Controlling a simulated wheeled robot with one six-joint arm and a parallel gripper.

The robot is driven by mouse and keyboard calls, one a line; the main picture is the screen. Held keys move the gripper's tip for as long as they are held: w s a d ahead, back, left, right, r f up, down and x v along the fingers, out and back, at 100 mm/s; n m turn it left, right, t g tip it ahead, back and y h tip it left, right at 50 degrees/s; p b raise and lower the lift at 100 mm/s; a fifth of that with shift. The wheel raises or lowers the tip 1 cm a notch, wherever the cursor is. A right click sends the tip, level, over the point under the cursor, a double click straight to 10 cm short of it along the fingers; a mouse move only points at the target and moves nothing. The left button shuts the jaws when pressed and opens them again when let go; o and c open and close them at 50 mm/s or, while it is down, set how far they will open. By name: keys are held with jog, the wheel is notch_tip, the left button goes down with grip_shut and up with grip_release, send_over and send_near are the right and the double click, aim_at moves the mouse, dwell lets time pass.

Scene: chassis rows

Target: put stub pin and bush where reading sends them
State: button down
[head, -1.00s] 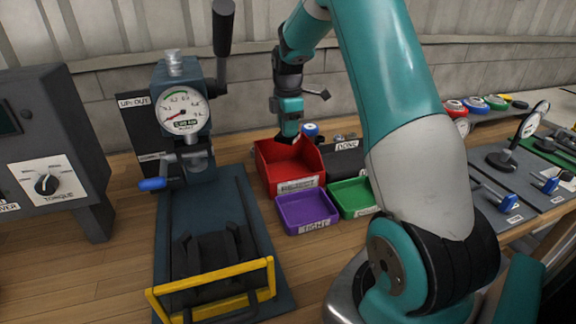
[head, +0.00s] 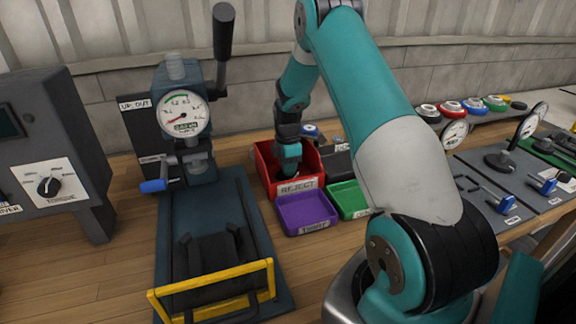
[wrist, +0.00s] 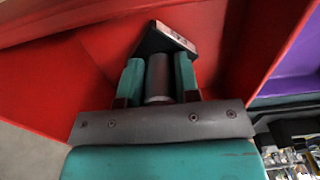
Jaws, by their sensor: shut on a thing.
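My gripper (head: 289,168) is down inside the red bin (head: 316,158), whose front label reads REJECT; its fingertips are hidden in the head view. In the wrist view, the teal fingers of my gripper (wrist: 158,74) are shut on a plain grey cylinder, the stub pin (wrist: 158,77). A dark angular piece with a small label, possibly the bush (wrist: 172,40), is at the cylinder's far end; I cannot tell whether they are joined. The press gauge (head: 184,113) has its red needle at the low left; its small digital readout is too blurred to read surely.
A purple tray (head: 304,228) and a green tray (head: 352,186) stand in front of the red bin. The press bed with a yellow handle (head: 212,284) is at left. A torque box (head: 47,160) is far left. Gauges and blue-handled clamps (head: 507,203) are at right.

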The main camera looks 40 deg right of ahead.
jog(key=shift+f, duration=0.1)
jog(key=c, duration=0.8)
grip_release()
jog(key=shift+c, duration=0.2)
notch_tip(320, 180, up, 12)
jog(key=shift+r+b, duration=0.15)
jog(key=shift+b, duration=0.45)
